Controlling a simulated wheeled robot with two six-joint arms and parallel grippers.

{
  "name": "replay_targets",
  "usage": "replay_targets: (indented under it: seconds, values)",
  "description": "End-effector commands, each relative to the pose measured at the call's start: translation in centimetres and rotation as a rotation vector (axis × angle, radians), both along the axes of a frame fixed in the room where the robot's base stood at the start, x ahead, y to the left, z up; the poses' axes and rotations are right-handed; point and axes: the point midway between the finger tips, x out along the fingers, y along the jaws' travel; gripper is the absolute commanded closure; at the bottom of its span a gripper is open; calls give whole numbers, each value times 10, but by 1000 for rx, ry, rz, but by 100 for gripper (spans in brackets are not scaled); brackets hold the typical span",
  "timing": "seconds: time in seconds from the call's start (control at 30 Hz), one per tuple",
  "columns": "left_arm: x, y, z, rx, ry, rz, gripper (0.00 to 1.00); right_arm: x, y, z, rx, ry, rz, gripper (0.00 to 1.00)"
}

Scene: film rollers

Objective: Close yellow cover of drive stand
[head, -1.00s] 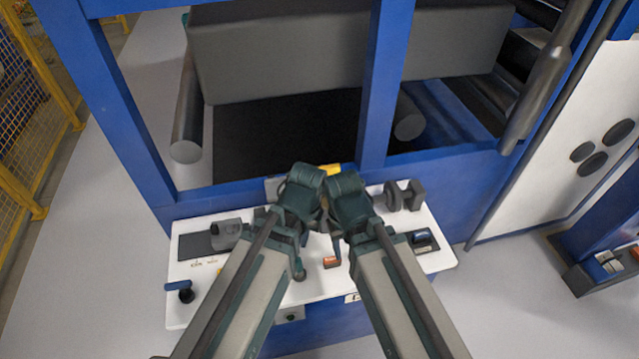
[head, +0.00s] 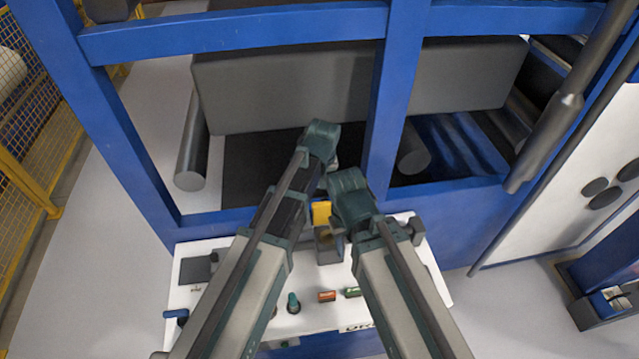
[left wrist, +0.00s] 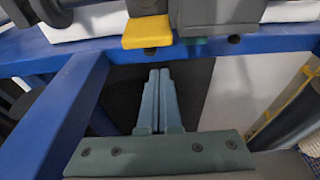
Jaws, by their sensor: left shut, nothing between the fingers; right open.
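The yellow cover (head: 321,212) stands raised at the back of a small grey box (head: 327,246) on the white panel, between my two arms. It also shows in the left wrist view (left wrist: 147,31), above and slightly left of the fingertips and apart from them. My left gripper (left wrist: 160,72) is shut and empty.
The white panel (head: 225,300) carries a green knob (head: 293,303), an orange switch (head: 326,296) and a grey block (head: 195,270). A blue upright (head: 388,110) stands close to my right wrist. A blue beam (left wrist: 115,55) crosses near the left fingers.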

Motion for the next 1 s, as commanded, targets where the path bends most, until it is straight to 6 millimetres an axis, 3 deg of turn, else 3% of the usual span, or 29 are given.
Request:
replay_targets:
  seconds: [0.6, 1.0]
  values:
    - [19, 4, -82, 0, 1, 0, 100, 0, 0, -82, -2, 0, 8, 50]
    - [20, 4, -85, 0, 1, -1, 100, 0, 0, -85, -2, 0, 7, 50]
